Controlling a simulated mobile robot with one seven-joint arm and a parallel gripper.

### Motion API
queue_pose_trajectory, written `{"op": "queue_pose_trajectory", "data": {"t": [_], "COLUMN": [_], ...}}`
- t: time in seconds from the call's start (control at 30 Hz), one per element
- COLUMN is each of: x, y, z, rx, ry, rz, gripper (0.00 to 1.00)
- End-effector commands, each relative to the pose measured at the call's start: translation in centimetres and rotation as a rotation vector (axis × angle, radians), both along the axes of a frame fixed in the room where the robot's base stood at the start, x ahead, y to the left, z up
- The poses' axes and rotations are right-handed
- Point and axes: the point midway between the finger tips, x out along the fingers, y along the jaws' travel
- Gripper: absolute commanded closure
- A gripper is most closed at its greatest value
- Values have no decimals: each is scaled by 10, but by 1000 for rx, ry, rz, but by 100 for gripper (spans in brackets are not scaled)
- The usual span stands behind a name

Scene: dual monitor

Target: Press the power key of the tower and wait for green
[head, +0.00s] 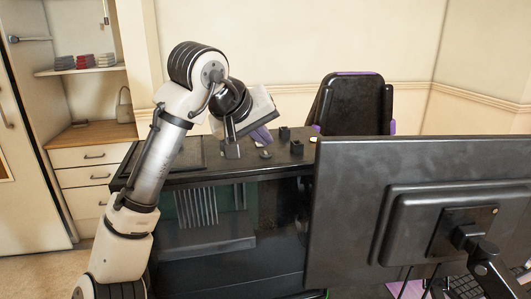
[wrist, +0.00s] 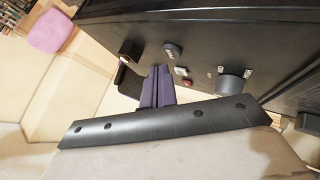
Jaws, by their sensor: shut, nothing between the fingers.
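The black tower (head: 205,172) stands with a see-through side facing the head camera. The tower's dark panel (wrist: 215,30) fills the upper right of the wrist view. On it are a dark round knob (wrist: 172,50), a small pale key (wrist: 181,71), a small red spot (wrist: 187,83) and a grey cylinder (wrist: 230,86). I cannot tell for sure which is the power key; no green light shows among these. My gripper (head: 262,137), with purple fingers, is shut and empty close over the tower's top. Its fingertips (wrist: 160,72) appear just left of the pale key; contact is unclear.
A large monitor (head: 345,200) seen from behind stands at the front right. A black and purple chair (head: 350,105) is behind the tower. Small dark blocks (head: 297,147) stand on the top near my gripper. Drawers (head: 88,157) are at the left.

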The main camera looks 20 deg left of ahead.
Motion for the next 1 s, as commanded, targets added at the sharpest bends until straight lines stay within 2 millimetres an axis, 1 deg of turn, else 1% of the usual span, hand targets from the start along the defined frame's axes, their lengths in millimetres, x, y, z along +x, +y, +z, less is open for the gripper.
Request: {"op": "queue_pose_trajectory", "data": {"t": [0.77,1.0], "x": [0,0], "y": [0,-1], "z": [0,-8], "rx": [0,-2], "ry": [0,0], "rz": [0,-2], "gripper": [100,100]}}
